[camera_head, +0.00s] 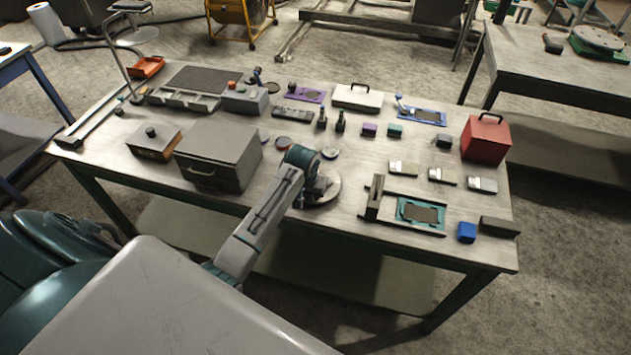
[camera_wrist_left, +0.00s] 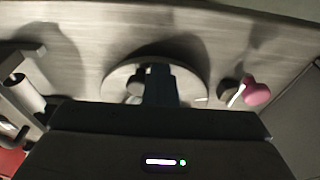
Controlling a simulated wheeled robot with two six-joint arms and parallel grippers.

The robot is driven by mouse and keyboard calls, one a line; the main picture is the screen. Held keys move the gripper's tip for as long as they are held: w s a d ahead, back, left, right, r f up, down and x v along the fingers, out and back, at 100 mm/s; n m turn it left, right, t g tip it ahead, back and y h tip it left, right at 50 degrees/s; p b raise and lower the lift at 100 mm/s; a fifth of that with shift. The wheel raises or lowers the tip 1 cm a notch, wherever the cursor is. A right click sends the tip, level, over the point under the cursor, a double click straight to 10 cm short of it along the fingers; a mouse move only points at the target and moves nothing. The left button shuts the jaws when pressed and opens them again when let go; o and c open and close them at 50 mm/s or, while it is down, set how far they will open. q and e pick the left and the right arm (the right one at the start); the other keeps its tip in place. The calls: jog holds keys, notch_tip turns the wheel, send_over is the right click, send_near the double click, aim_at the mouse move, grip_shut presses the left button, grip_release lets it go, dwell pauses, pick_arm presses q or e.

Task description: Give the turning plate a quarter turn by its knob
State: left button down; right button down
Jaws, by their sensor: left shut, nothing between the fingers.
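The turning plate (camera_head: 333,193) is a pale round disc lying flat on the workbench near its front edge. In the left wrist view the plate (camera_wrist_left: 112,84) is partly covered by my gripper. My left gripper (camera_head: 318,188) is over the plate, fingers shut and empty. In the left wrist view its fingers (camera_wrist_left: 161,88) point down across the plate's middle. A dark rounded shape that looks like the knob (camera_wrist_left: 135,87) shows just left of the fingers there; I cannot tell whether they touch. In the head view the gripper hides the knob. My right gripper is not in view.
A large grey box (camera_head: 219,157) stands left of the plate. A teal framed fixture (camera_head: 420,213) lies to its right. Small round parts (camera_head: 330,153) lie just behind it. A red case (camera_head: 486,139) stands at the right. Bare bench lies between plate and fixture.

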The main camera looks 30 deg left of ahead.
aim_at(320, 201)
pick_arm(q)
jog(key=shift+s+d+f, duration=0.2)
jog(key=shift+d+f, duration=0.05)
jog(key=shift+f, duration=0.15)
jog(key=shift+w+d, duration=0.1)
jog(key=shift+d, duration=0.3)
jog(key=shift+w+d, duration=0.1)
jog(key=shift+d, duration=0.05)
jog(key=shift+w+d+r, duration=0.1)
jog(key=shift+d, duration=0.1)
jog(key=shift+w+d, duration=0.15)
jog(key=shift+w+d+r, duration=0.1)
jog(key=shift+w+d, duration=0.15)
jog(key=shift+d, duration=0.05)
jog(key=shift+w+d+r, duration=0.1)
jog(key=shift+w+d, duration=0.05)
dwell(0.3)
